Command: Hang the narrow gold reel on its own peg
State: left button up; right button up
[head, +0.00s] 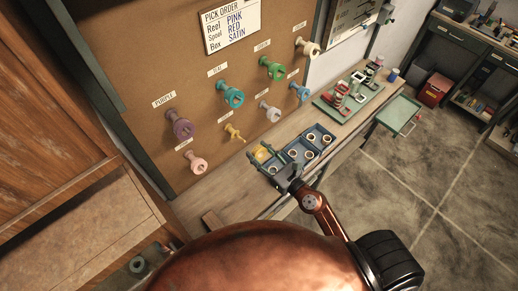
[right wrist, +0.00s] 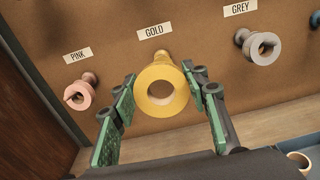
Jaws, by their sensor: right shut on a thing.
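The narrow gold reel (right wrist: 161,91) is a yellow ring with a wide hole, between the two green-padded fingers of my right gripper (right wrist: 160,110) in the right wrist view. In the head view the reel (head: 262,153) is at the tips of my right gripper (head: 270,164), which is shut on it. The gold peg (head: 233,132) sticks out of the brown board below a label. The reel is apart from the peg, out in front of the board. In the right wrist view the reel hides most of the peg below the GOLD label (right wrist: 154,31). My left gripper is not in view.
A pink reel (right wrist: 82,92) and a grey reel (right wrist: 262,46) hang on either side of the gold peg. Several other coloured reels hang higher on the board (head: 140,60). A blue tray (head: 325,131) with rings stands on the bench below.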

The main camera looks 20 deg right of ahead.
send_near(236, 134)
jog(key=shift+w+r, duration=0.65)
jog(key=shift+w, duration=0.25)
jog(key=shift+a+f+b+x, duration=0.1)
jog(key=shift+f+b+x, duration=0.1)
jog(key=shift+x, duration=0.65)
jog(key=shift+a+f+b+x, duration=0.15)
jog(key=shift+b+x, duration=0.1)
jog(key=shift+x, duration=0.6)
jog(key=shift+a+f+b+x, duration=0.1)
jog(key=shift+f+b+x, duration=0.1)
jog(key=shift+x, duration=0.6)
jog(key=shift+w+a+f, duration=0.15)
jog(key=shift+w+f, duration=0.05)
jog(key=shift+w, duration=0.2)
jog(key=o, duration=1.2)
